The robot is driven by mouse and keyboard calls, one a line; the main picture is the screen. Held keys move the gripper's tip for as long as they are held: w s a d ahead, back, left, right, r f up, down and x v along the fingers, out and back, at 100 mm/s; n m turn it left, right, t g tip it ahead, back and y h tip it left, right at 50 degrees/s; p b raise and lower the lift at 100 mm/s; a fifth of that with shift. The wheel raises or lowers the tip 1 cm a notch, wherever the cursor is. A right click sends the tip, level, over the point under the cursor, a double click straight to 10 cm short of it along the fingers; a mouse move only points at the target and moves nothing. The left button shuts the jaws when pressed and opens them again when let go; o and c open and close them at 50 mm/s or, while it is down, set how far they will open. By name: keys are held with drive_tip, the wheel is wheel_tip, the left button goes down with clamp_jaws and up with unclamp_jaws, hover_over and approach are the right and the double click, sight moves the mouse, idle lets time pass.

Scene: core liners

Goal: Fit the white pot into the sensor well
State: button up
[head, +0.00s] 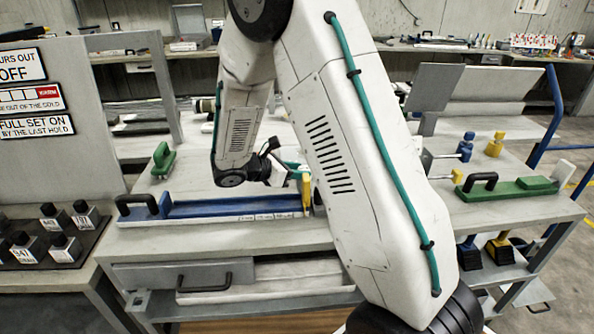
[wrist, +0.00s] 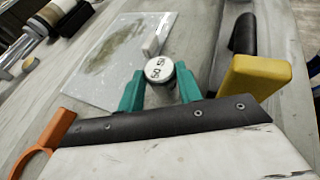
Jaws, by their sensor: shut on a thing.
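My gripper (wrist: 160,78) has its two teal fingers shut on the white pot (wrist: 158,67), one finger on each side. The pot's round white top faces the wrist camera and bears dark printed numbers. In the head view my gripper (head: 291,172) is small, low over the bench near the right end of a long blue tray (head: 230,208), and partly screened by my arm. I cannot make out the pot there. I cannot pick out the sensor well in either view.
A yellow block (wrist: 255,76) stands close to the right of my gripper, near a black handle (wrist: 243,34). A pale stained plate (wrist: 112,55) lies to the left. A green tray (head: 505,188) is at the bench's right. Weights stand at far left (head: 62,247).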

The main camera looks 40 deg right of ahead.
drive_tip(key=shift+f, duration=0.1)
drive_tip(key=o, duration=1)
drive_tip(key=shift+o, duration=0.2)
